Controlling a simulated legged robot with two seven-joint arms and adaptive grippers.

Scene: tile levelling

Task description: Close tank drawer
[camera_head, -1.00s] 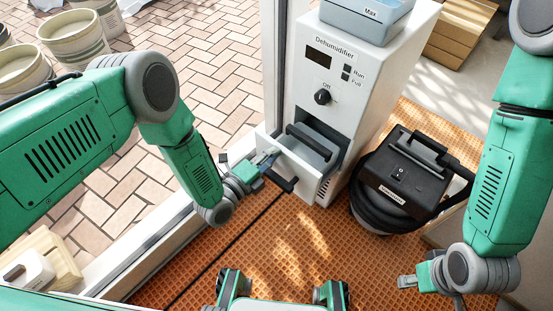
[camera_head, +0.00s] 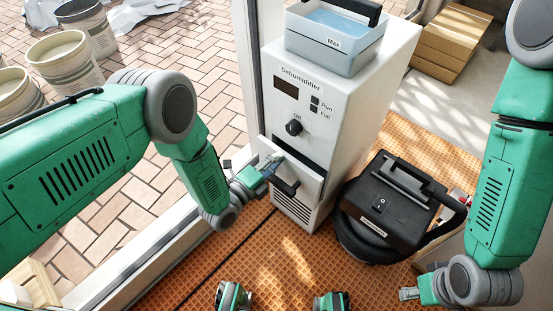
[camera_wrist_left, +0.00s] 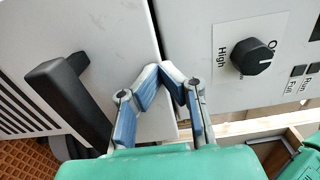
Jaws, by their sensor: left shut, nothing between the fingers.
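The white dehumidifier (camera_head: 330,130) stands ahead of me. Its tank drawer (camera_head: 302,180) is low in its front, with a dark opening still showing above the drawer front. The drawer's black handle (camera_head: 285,187) sticks out; it also shows in the left wrist view (camera_wrist_left: 70,95). My left gripper (camera_head: 270,165) is shut and empty at the drawer front's upper left. In the left wrist view its fingertips (camera_wrist_left: 174,82) meet over the drawer front's edge beside the cabinet face; contact is unclear. My right gripper (camera_head: 408,293) is low at the right, away from the drawer; its finger opening is too small to judge.
A bluish container marked Max (camera_head: 335,40) with water sits on top of the dehumidifier. A black vacuum-like machine (camera_head: 390,205) stands close to its right. A white frame runs along the left. Orange matting (camera_head: 275,250) in front is mostly clear.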

